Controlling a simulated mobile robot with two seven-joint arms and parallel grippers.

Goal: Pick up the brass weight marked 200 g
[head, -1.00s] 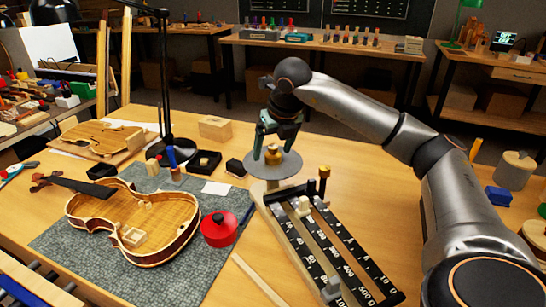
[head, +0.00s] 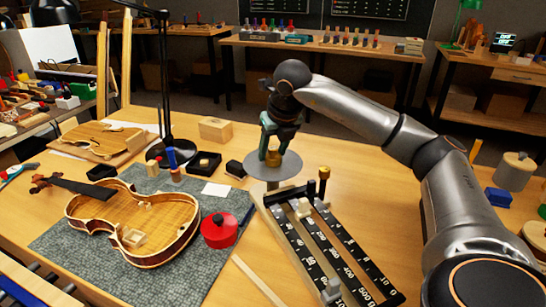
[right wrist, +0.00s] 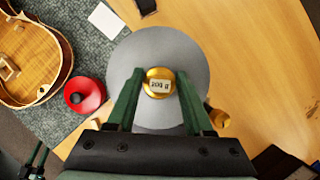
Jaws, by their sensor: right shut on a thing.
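The brass weight (head: 273,158) is on the round grey pan (head: 250,170) of the balance. In the right wrist view its top label (right wrist: 160,85) appears to read 200 g. My right gripper (head: 272,150) points down over the pan, and its green fingers are shut on the weight from both sides. In the right wrist view the fingertips (right wrist: 158,85) meet the weight's sides. I see no clear gap between the weight and the pan. A dark green shape at the lower left of the right wrist view looks like my left gripper (right wrist: 34,160); its jaws are unclear.
A red round pot (head: 219,230) and a violin body (head: 130,220) lie to the left on a grey mat (head: 190,275). Bare table lies right of the pan.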

